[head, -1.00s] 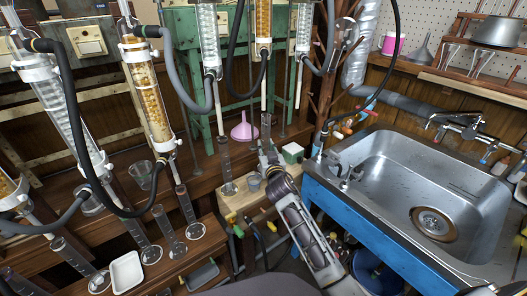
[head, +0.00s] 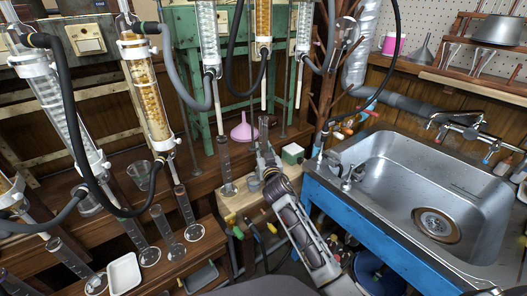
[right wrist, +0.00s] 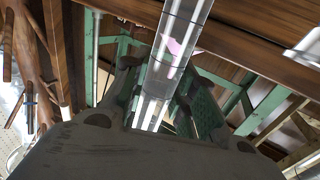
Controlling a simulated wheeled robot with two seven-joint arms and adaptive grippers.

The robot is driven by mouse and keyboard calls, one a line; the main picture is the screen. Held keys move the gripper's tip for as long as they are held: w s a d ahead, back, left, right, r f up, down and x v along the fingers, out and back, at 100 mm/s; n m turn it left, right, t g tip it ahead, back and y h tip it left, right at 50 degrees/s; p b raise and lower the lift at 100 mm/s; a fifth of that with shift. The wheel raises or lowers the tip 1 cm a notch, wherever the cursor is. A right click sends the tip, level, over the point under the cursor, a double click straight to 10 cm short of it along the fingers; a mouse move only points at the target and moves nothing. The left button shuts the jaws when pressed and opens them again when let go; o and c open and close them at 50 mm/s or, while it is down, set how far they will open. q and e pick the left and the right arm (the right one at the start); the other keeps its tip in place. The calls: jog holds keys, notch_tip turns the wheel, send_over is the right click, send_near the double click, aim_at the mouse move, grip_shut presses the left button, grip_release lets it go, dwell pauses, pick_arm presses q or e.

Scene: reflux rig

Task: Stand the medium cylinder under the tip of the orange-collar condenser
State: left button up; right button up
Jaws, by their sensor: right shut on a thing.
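My right gripper (head: 268,168) is shut on a clear glass cylinder (head: 262,150) above or at the small wooden block near the sink. The right wrist view shows this cylinder (right wrist: 165,65) between the two dark fingers (right wrist: 155,85). Its base is hidden by the gripper in the head view. An amber-filled condenser (head: 151,95) hangs tilted at the left. Another amber-filled condenser (head: 263,18) hangs at the top middle, its white tip pointing down. My left gripper is not in view.
Several other cylinders stand on the wooden steps, one (head: 226,168) just left of my gripper. A pink funnel (head: 243,130), a beaker (head: 140,174) and a white tray (head: 124,273) are nearby. The steel sink (head: 410,180) is at the right. Black and grey hoses hang between condensers.

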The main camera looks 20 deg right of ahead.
aim_at(264, 152)
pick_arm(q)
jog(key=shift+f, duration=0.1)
pick_arm(e)
jog(key=o, duration=1)
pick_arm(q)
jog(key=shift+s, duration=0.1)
pick_arm(e)
jog(key=shift+r, duration=0.15)
